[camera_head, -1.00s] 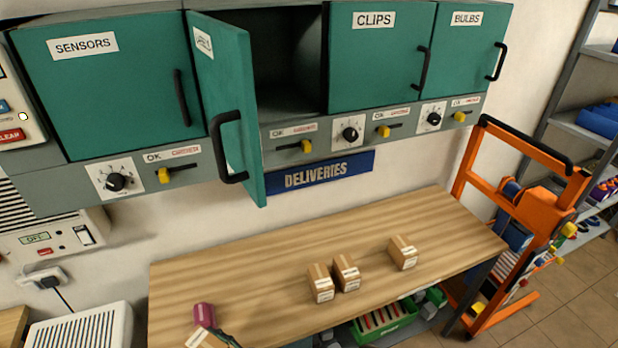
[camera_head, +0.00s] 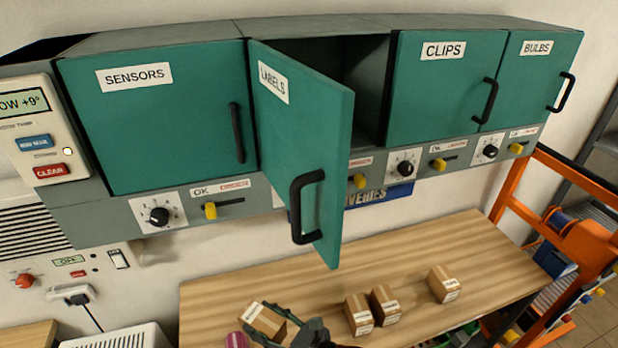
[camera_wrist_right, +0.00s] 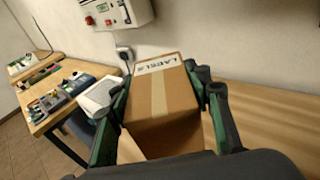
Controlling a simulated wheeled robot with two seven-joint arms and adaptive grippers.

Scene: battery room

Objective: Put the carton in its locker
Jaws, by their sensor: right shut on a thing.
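A brown carton (camera_head: 263,320) is held by my right gripper (camera_head: 283,321) above the front left of the table. In the right wrist view the carton (camera_wrist_right: 160,105) sits between the two fingers, its white label reading LABELS. The LABELS locker's green door (camera_head: 297,150) stands open, swung out towards me with a black handle. Part of the dark locker interior (camera_head: 365,75) shows to the right of the door; the door hides the rest. My left gripper is not in view.
Shut SENSORS (camera_head: 155,120), CLIPS (camera_head: 432,100) and BULBS (camera_head: 530,80) lockers flank it. Three small cartons (camera_head: 359,315) (camera_head: 385,305) (camera_head: 444,285) stand on the wooden table (camera_head: 300,285). A pink object (camera_head: 236,340) is near the held carton. An orange frame (camera_head: 580,245) stands at the right.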

